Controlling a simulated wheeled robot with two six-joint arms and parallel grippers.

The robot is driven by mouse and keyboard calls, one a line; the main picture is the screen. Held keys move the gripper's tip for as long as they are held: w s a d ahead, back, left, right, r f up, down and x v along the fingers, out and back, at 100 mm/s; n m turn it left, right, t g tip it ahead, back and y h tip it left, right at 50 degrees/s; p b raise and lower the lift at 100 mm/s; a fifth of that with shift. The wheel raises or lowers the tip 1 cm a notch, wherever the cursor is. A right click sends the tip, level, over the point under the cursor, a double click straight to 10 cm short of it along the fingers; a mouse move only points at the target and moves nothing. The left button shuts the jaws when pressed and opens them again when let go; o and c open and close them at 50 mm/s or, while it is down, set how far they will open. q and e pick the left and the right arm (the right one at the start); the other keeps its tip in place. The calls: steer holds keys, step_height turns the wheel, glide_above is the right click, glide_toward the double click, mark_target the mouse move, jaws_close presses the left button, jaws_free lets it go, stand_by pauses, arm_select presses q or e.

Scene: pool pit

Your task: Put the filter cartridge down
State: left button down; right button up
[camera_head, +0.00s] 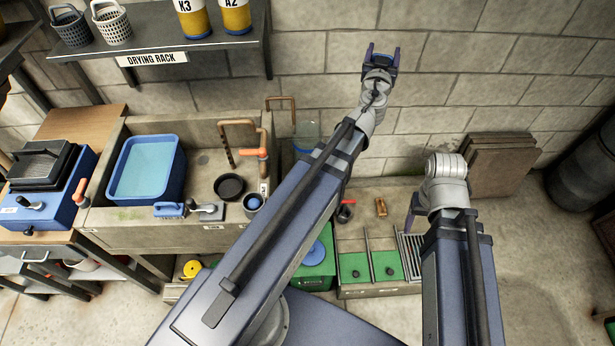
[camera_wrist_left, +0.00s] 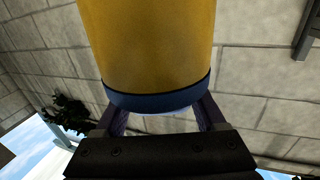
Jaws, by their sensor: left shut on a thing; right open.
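My left gripper (camera_head: 382,58) is raised high in front of the block wall, its two dark fingers apart around a thing. In the left wrist view a yellow cylinder with a dark blue band at its near end, the filter cartridge (camera_wrist_left: 150,50), sits between my left fingers (camera_wrist_left: 160,118). In the head view its yellow side does not show. Two similar yellow cartridges, marked K3 (camera_head: 193,20) and A2 (camera_head: 236,17), stand on the drying rack (camera_head: 152,46). My right gripper (camera_head: 413,213) is low at the right, open, mostly hidden by its wrist.
Two baskets (camera_head: 112,24) stand on the rack's left end. Below is a sink (camera_head: 205,160) with a blue tub (camera_head: 147,168) and a copper tap (camera_head: 240,140). Brown boards (camera_head: 502,165) lean on the wall; a dark barrel (camera_head: 585,165) stands at the right.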

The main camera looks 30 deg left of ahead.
arm_select(q)
steer(key=a+f+n+g+y+b, duration=0.1)
steer(key=a+f+n+y+b, duration=0.25)
steer(key=a, duration=0.75)
steer(key=g+y+b, duration=0.1)
steer(key=y+b, duration=0.1)
steer(key=b, duration=0.2)
glide_above(307, 124)
steer(key=v, duration=0.2)
step_height(307, 124, down, 5)
step_height(307, 124, down, 24)
steer(key=b, duration=2.3)
steer(key=shift+b, duration=0.4)
steer(key=shift+s, duration=0.15)
step_height(307, 124, down, 4)
steer(key=b, duration=0.4)
steer(key=shift+f+b, duration=0.25)
steer(key=shift+b, duration=0.1)
steer(key=shift+s+d+f, duration=0.1)
steer(key=shift+s, duration=0.05)
